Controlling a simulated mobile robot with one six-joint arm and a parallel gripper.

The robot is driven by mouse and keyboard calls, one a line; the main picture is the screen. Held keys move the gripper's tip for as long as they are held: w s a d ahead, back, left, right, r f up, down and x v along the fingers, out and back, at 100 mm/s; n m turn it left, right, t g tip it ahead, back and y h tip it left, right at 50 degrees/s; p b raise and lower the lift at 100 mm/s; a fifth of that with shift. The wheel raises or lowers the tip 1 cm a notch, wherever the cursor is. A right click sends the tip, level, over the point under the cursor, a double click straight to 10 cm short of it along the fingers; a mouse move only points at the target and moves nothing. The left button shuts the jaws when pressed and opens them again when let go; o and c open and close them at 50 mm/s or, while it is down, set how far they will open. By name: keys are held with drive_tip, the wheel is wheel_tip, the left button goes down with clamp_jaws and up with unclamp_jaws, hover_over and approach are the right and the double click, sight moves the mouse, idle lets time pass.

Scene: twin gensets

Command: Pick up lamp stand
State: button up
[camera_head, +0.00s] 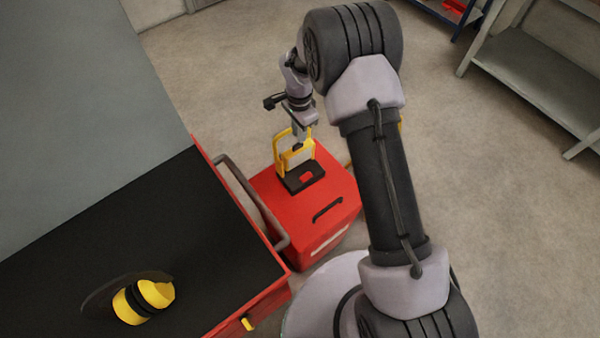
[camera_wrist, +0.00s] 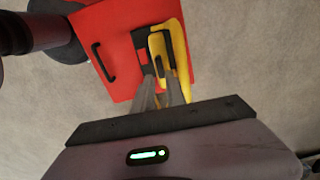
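The lamp stand (camera_head: 308,152) is a yellow frame with a black base. It stands upright on top of a red box (camera_head: 335,188). It also shows in the wrist view as a yellow frame (camera_wrist: 179,48) with dark parts, beyond my fingers. My gripper (camera_head: 298,143) points down at the top of the lamp stand, at its yellow frame. In the wrist view the two grey fingers of my gripper (camera_wrist: 161,82) overlap the frame's near end. I cannot tell whether they touch or clasp it.
A red cabinet with a black top (camera_head: 150,235) stands at the left, with a grey rail (camera_head: 255,205) beside the red box. Yellow and black ear defenders (camera_head: 143,300) lie on the black top. A grey shelf unit (camera_head: 540,80) stands at the upper right. Open floor lies behind the box.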

sight(298, 144)
drive_tip(key=f+b, duration=0.2)
drive_tip(key=f, duration=0.3)
drive_tip(key=shift+a+f, duration=0.15)
drive_tip(key=shift+a, duration=0.05)
drive_tip(key=shift+s, duration=0.1)
clamp_jaws()
drive_tip(key=shift+r, duration=0.2)
idle(0.7)
